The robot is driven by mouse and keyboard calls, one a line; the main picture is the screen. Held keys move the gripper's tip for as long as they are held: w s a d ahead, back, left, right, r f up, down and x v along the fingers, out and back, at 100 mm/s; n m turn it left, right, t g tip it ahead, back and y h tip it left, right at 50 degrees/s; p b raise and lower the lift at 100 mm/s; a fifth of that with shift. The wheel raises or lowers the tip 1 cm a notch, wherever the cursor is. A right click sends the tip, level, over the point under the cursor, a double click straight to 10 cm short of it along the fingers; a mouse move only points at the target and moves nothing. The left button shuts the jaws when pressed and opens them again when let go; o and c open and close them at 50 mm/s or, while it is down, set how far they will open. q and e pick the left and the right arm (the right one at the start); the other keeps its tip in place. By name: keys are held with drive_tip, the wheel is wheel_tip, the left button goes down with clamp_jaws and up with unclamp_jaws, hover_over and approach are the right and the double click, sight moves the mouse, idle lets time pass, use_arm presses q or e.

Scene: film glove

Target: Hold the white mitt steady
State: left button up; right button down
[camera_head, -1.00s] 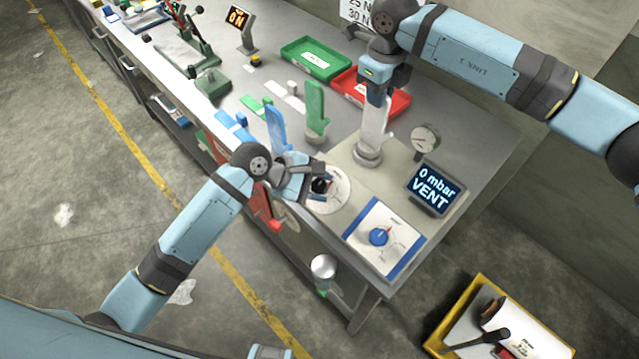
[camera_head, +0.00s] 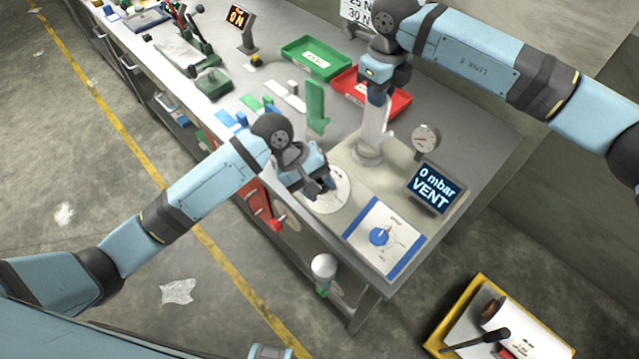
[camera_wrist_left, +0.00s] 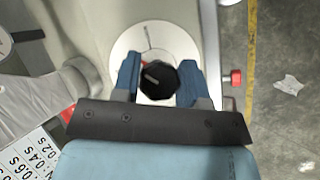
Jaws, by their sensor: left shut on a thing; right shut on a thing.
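The white mitt (camera_head: 375,130) stands upright on a pale round base (camera_head: 368,153) at the back of the beige plate. My right gripper (camera_head: 377,96) is shut on the mitt's upper end from above. In the left wrist view the mitt (camera_wrist_left: 35,100) shows at the left. My left gripper (camera_head: 320,188) is over the white round dial (camera_head: 334,206) in front of the mitt. In the left wrist view its two blue fingers are shut on a black knob (camera_wrist_left: 158,80) at the dial's middle.
A gauge (camera_head: 425,138) and a display reading "0 mbar VENT" (camera_head: 434,188) stand right of the mitt. A panel with a blue knob (camera_head: 379,237) is at the front. A green mitt (camera_head: 315,105), green tray (camera_head: 316,58) and red tray (camera_head: 371,90) are farther left and back.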

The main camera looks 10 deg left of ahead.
use_arm(q)
drive_tip(key=m+y, duration=0.2)
drive_tip(key=m, duration=0.2)
drive_tip(key=shift+g, duration=0.3)
drive_tip(key=shift+a+m+y, duration=0.1)
drive_tip(key=shift+m+y, duration=1)
drive_tip(key=shift+m, duration=0.6)
drive_tip(key=o, duration=0.9)
drive_tip(key=shift+r, duration=0.1)
drive_tip(key=v, duration=1.1)
drive_tip(key=shift+r, duration=0.4)
